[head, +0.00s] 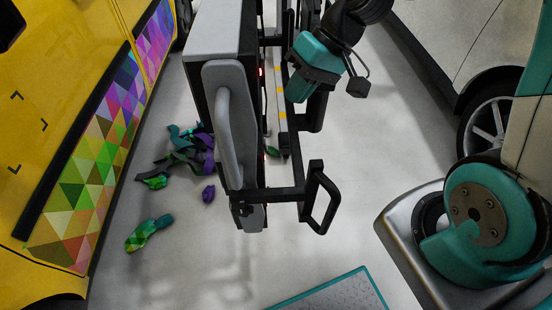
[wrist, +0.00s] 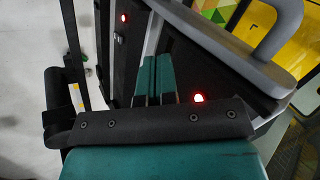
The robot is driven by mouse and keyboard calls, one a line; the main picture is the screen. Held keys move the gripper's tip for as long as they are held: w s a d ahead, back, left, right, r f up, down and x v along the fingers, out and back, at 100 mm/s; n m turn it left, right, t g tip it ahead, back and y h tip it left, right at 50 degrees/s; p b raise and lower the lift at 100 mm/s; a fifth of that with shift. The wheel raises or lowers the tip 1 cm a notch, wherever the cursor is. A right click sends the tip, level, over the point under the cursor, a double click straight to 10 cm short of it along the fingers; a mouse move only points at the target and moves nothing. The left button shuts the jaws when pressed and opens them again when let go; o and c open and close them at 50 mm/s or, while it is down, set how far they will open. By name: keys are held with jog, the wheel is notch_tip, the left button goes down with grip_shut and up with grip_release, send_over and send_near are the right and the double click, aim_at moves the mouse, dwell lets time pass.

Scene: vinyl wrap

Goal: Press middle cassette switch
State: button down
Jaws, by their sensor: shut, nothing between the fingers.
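The grey cassette unit (head: 222,60) with a pale handle stands upright in the head view, its switch side facing right. Small red lights show along that side. In the wrist view one lit red switch (wrist: 198,98) is close, just right of my fingers and partly hidden by a dark bar. Another red light (wrist: 124,18) is farther off at the top. I cannot tell which is the middle one. My gripper (head: 298,88) is teal and shut, with nothing held, to the right of the unit. Its fingers (wrist: 155,80) also show in the wrist view; contact is unclear.
A black frame with a loop handle (head: 322,203) juts out at the unit's near end. A yellow vehicle (head: 70,90) stands at left, a pale vehicle (head: 450,40) at right. Vinyl scraps (head: 150,232) lie on the floor.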

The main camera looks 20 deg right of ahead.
aim_at(265, 146)
jog(key=w+d+f+m+b, duration=0.1)
jog(key=w+d+f+m, duration=0.1)
jog(key=f, duration=0.4)
jog(key=w+d+f+m+t+y+b, duration=0.1)
jog(key=w+d+f+b, duration=0.1)
jog(key=d+f, duration=0.2)
jog(key=w+d+f+m+t+b, duration=0.1)
jog(key=w+d+f+m, duration=0.1)
jog(key=f, duration=0.7)
jog(key=shift+d+f+m+y, duration=0.15)
jog(key=shift+d+m+y, duration=0.15)
jog(key=shift+d, duration=0.6)
jog(key=shift+w, duration=0.1)
jog(key=a+r+b+x, duration=0.1)
jog(key=a+x, duration=0.1)
jog(key=x, duration=1.1)
jog(key=shift+w+r, duration=0.35)
